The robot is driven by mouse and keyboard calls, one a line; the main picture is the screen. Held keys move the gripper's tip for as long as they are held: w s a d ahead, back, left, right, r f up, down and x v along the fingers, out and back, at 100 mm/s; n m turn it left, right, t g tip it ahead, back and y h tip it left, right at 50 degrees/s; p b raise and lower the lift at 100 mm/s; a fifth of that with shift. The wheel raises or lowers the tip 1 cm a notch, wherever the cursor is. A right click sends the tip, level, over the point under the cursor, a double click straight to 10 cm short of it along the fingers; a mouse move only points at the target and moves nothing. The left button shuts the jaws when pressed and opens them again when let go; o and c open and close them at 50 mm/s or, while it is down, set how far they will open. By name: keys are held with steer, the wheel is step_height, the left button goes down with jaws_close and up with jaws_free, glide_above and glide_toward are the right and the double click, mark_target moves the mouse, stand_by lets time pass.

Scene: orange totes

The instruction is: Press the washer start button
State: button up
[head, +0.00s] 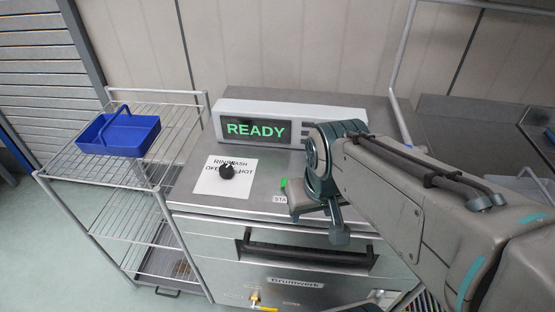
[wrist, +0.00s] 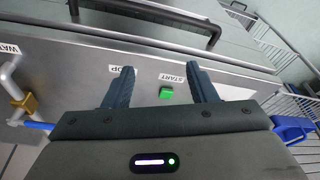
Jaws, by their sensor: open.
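The washer (head: 225,216) is a steel machine with a green "READY" display (head: 256,129) and a black dial (head: 227,171) on a white label card. The green start button (wrist: 166,93) shows in the wrist view between my fingers, beside the "START" label (wrist: 172,78). In the head view, a green patch (head: 284,183) shows just left of my gripper, above a partly covered "STA" label. My gripper (wrist: 158,72) is open and empty over the panel. I cannot tell how far its fingertips are from the button. A label ending in "OP" (wrist: 122,69) is partly hidden by the left finger.
A black handle (head: 305,254) crosses the washer front. A brass valve (wrist: 25,103) sits near a "WAT" label. A wire rack (head: 110,172) with a blue bin (head: 118,134) stands left. A grey counter (head: 470,120) lies to the right.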

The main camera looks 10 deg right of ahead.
jaws_close()
stand_by(1.5)
